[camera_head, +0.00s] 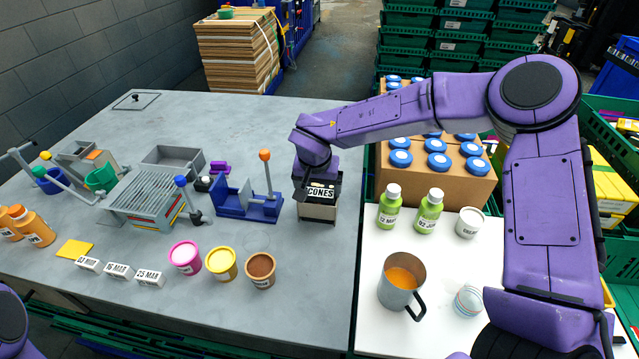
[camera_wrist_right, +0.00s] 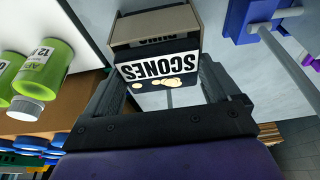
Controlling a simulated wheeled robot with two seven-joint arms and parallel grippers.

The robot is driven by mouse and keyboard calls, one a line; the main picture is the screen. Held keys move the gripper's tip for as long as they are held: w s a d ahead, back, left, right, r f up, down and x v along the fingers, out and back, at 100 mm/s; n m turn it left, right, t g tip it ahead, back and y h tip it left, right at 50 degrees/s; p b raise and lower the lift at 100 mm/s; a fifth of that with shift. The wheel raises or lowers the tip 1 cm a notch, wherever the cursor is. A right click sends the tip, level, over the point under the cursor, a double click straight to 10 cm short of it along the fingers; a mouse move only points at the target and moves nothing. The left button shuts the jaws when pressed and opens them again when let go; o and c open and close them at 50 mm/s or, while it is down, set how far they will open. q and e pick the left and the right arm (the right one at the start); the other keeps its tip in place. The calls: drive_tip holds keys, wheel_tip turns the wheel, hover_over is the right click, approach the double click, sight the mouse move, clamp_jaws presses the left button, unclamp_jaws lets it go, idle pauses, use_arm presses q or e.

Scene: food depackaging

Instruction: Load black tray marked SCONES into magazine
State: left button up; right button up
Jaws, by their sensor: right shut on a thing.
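The black tray marked SCONES (camera_head: 320,192) is held in my right gripper (camera_head: 317,180), its white label facing the front. In the right wrist view the tray (camera_wrist_right: 158,70) sits between the two fingers, with pale round scones pictured or lying by the label. A beige box-like holder (camera_head: 317,212), which looks like the magazine, stands on the grey table directly below the tray. It also shows in the wrist view (camera_wrist_right: 150,24), with another partly hidden label inside. I cannot tell whether the tray is inside the holder's top or just above it. My left gripper is out of view.
A blue fixture with an orange-knobbed lever (camera_head: 250,205) stands close left of the holder. Several tubs, such as the brown one (camera_head: 260,270), sit at the front. Green bottles (camera_head: 388,207) and a metal jug (camera_head: 401,283) stand on the white surface to the right.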

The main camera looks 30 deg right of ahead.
idle(0.4)
drive_tip(key=o, duration=0.8)
wheel_tip(320, 180, up, 5)
drive_tip(key=p, duration=0.6)
drive_tip(key=shift+r+p, duration=0.1)
drive_tip(key=shift+p, duration=0.3)
drive_tip(key=shift+w+r+p, duration=0.1)
drive_tip(key=shift+r+p, duration=0.3)
drive_tip(key=shift+r, duration=0.55)
drive_tip(key=shift+f, duration=0.1)
